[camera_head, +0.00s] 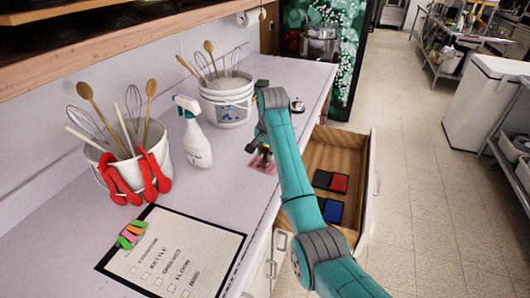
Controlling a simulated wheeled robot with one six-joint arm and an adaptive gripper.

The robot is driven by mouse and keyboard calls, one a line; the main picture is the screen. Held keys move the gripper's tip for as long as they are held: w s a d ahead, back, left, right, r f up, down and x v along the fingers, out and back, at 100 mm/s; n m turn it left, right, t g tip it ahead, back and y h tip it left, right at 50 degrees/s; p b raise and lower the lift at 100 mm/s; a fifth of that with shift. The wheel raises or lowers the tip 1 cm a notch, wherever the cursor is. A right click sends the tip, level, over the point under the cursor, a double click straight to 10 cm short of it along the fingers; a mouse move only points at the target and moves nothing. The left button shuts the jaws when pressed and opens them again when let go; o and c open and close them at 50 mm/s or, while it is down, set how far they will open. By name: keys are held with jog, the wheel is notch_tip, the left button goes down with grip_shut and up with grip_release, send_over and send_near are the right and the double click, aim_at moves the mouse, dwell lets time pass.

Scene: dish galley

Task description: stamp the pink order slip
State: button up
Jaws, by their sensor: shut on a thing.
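The pink order slip (268,169) lies on the counter near its front edge, right of the spray bottle. My gripper (260,150) is directly above it, pointing down, shut on a small dark stamp (263,159). The stamp's lower end is at or just above the slip; I cannot tell whether they touch. The gripper and stamp hide part of the slip. A red ink pad (339,184) and a blue ink pad (333,211) lie in the open drawer (348,152), right of my arm.
A checklist sheet (175,254) lies in front. A bell (297,105) sits behind. The floor at right is clear.

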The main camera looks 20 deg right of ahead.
jog(key=shift+f, duration=0.55)
dwell(0.9)
jog(key=shift+r, duration=3.55)
